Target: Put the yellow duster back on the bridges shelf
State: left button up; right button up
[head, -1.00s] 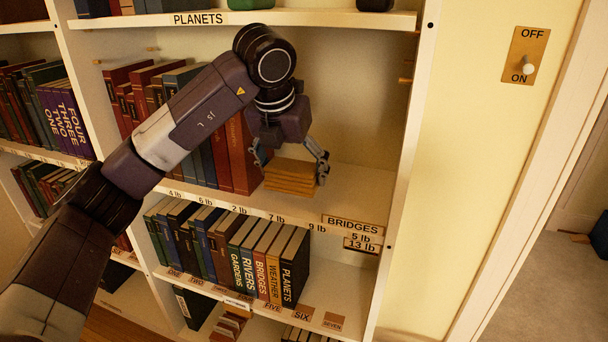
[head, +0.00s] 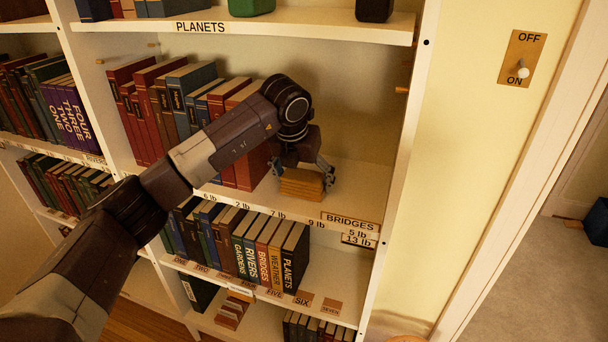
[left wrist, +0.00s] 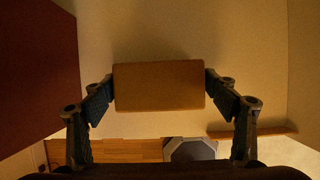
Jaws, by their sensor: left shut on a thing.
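The yellow duster (head: 301,186) is a tan-yellow block at the shelf marked with the BRIDGES label (head: 350,222). My left gripper (head: 302,177) is shut on its two sides from above. In the left wrist view the duster (left wrist: 159,86) fills the space between the two fingers (left wrist: 160,90). The duster is over the bare right part of the bridges shelf (head: 357,190), low and close to the board. I cannot tell whether its underside touches the board. My right gripper is not in view.
A row of red, brown and blue books (head: 185,110) stands left of the duster, partly hidden by my arm. The shelf's right side wall (head: 405,140) is to the right. The PLANETS shelf (head: 300,27) is above. Free board lies right of the gripper.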

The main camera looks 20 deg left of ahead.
pick_arm(q)
jog(key=shift+f, duration=0.1)
jog(key=o, duration=1.1)
jog(key=shift+o, duration=0.2)
jog(key=shift+s+r, duration=0.15)
jog(key=shift+r, duration=0.25)
jog(key=b+v, duration=0.3)
jog(key=v, duration=0.8)
jog(key=shift+r, duration=0.2)
jog(key=shift+s+d+f, duration=0.1)
